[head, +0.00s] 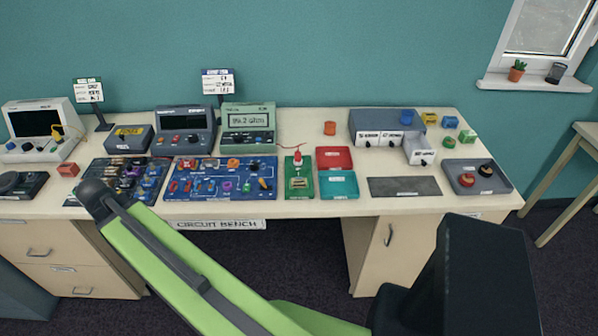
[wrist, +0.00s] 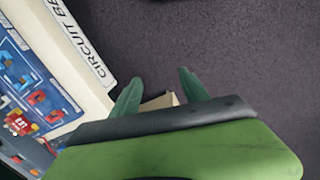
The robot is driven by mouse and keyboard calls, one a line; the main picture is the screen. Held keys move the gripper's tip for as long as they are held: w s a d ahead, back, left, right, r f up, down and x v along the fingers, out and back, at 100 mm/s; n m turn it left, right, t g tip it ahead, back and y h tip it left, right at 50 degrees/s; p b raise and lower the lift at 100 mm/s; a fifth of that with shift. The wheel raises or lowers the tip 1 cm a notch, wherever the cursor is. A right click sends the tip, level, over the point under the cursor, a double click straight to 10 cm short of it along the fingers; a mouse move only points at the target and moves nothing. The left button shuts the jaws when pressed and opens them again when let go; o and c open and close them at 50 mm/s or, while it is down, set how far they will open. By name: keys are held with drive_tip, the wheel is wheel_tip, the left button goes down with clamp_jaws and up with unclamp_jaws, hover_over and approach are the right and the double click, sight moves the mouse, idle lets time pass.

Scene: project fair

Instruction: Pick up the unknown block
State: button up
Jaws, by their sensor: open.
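Several small blocks are in the head view, and I cannot tell which is the unknown block. An orange block (head: 330,128) stands alone at the back of the bench. A red block (head: 68,170) lies at the left. Blue (head: 429,118), yellow (head: 449,122) and green (head: 467,136) blocks are among a group at the back right. My gripper (wrist: 158,88) shows in the wrist view with its two green fingers apart and no block between them. It is over the dark floor beside the bench's front edge. I cannot make out its fingers in the head view.
Sign stands are at the back. Bare top surrounds the orange block.

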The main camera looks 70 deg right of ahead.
drive_tip(key=s+d+r+n+g+p, duration=0.1)
drive_tip(key=s+d+r+p, duration=0.3)
drive_tip(key=d, duration=0.6)
drive_tip(key=s+d+r+p, duration=0.2)
drive_tip(key=s+d+r, duration=0.3)
drive_tip(key=d, duration=0.5)
drive_tip(key=s+d+r+n+g+p, duration=0.15)
drive_tip(key=s+d+r+p, duration=0.4)
drive_tip(key=s+d, duration=0.55)
drive_tip(key=g+b, duration=0.1)
drive_tip(key=b, duration=0.9)
hover_over(298, 181)
drive_tip(key=w, duration=0.3)
drive_tip(key=shift+n+h, duration=0.3)
drive_tip(key=shift+n, duration=0.05)
drive_tip(key=f, duration=0.8)
drive_tip(key=shift+s+a+f, duration=0.15)
drive_tip(key=shift+a+f, duration=0.05)
drive_tip(key=shift+s+d+f, duration=0.1)
drive_tip(key=shift+s+f, duration=0.05)
drive_tip(key=shift+s, duration=0.05)
drive_tip(key=b+x, duration=0.5)
drive_tip(key=shift+f+b, duration=0.25)
drive_tip(key=shift+b, duration=0.05)
drive_tip(key=shift+r, duration=0.2)
clamp_jaws()
